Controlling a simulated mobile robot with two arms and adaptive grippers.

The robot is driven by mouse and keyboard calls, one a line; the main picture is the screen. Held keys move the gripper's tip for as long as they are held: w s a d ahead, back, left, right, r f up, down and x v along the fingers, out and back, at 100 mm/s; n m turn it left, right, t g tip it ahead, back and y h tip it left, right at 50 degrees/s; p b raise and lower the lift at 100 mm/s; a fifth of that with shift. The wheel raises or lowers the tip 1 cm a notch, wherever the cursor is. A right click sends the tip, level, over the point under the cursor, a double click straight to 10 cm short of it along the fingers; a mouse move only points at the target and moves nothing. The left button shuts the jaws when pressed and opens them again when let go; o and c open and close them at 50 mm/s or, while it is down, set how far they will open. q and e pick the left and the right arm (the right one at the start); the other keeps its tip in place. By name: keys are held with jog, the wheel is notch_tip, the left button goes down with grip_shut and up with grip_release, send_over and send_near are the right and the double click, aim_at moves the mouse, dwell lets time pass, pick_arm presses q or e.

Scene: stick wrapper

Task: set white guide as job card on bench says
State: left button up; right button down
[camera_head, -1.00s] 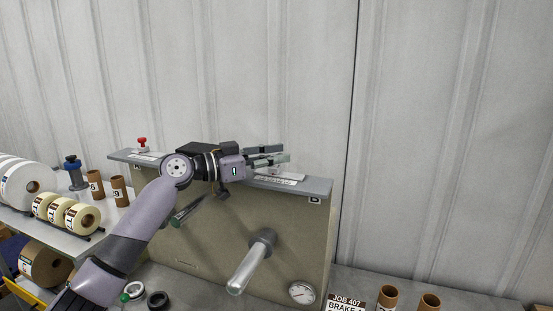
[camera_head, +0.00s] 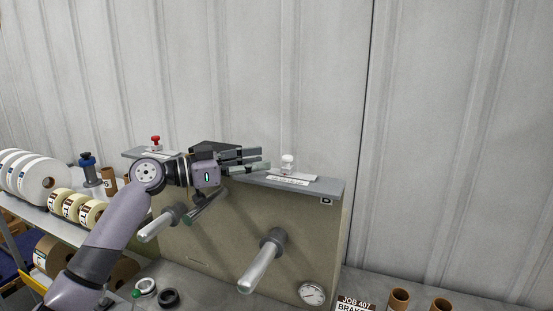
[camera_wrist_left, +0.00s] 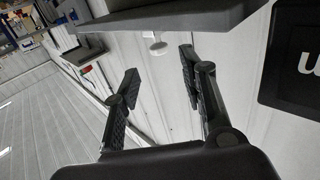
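The white guide (camera_head: 288,162) is a small white knob standing upright on a pale scale plate (camera_head: 292,178) on the machine's top ledge, towards its right end. My left gripper (camera_head: 264,159) is just left of it, fingers pointing right, empty and apart from it. The job card (camera_head: 352,304) on the bench reads "JOB 407" and is cut off by the bottom edge. The scale markings are too small to read. My right gripper is out of view.
A red knob (camera_head: 155,141) stands at the ledge's left end. Two spindles stick out of the machine front, with a dial (camera_head: 312,293) below right. Brown cores (camera_head: 399,299) stand right of the card. Rolls of tape (camera_head: 75,206) lie at left.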

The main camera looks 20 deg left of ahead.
pick_arm(q)
jog(key=v, duration=0.3)
jog(key=shift+s+a, duration=0.3)
dwell(0.3)
